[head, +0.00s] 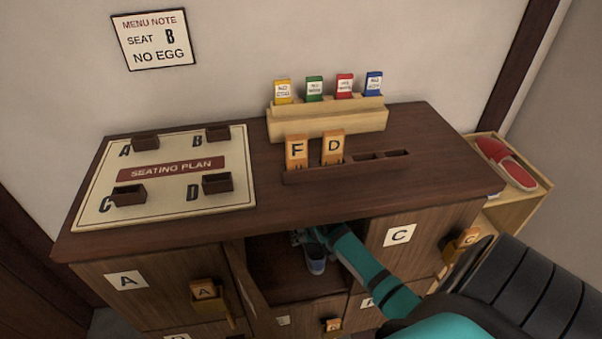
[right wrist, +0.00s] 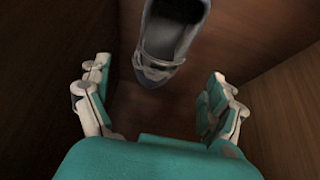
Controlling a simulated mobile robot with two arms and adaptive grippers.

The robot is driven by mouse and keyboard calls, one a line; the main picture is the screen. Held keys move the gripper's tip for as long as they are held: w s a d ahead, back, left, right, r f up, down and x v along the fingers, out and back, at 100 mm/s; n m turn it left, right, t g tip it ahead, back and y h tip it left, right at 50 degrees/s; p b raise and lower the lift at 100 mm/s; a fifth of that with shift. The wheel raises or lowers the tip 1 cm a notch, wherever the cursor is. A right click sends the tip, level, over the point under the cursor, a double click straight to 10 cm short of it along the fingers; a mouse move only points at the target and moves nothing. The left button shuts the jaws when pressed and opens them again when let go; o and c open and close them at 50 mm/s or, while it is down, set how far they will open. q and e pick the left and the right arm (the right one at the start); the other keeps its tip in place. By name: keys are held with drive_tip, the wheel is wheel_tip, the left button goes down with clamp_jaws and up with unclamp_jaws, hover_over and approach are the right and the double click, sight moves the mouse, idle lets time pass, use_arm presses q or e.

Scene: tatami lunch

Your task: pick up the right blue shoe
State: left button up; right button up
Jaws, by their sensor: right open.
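One blue shoe (head: 316,264) sits in the open middle compartment of the cabinet. It looks grey-blue in the right wrist view (right wrist: 172,40), where its far end is cut off by the top edge. My right gripper (head: 308,237) is inside the compartment, close to the shoe. In the right wrist view my right gripper (right wrist: 158,84) is open, with a finger on each side and the near end of the shoe ahead between them, not gripped. No second blue shoe is visible; part of the compartment is hidden by my arm. My left gripper is not in view.
The open door (head: 246,285) stands left of the compartment, whose brown walls (right wrist: 265,50) are close on both sides. On top are a seating plan board (head: 160,188), a card rack (head: 328,122) and a tag holder (head: 345,173). A red slipper (head: 508,163) lies on a shelf at right.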

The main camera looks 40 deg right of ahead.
drive_tip(key=b+x, duration=0.1)
drive_tip(key=x, duration=0.6)
drive_tip(key=shift+s+d+f+b, duration=0.1)
drive_tip(key=shift+f+b, duration=0.15)
drive_tip(key=shift+b, duration=0.05)
drive_tip(key=shift+r, duration=0.1)
drive_tip(key=c, duration=1.6)
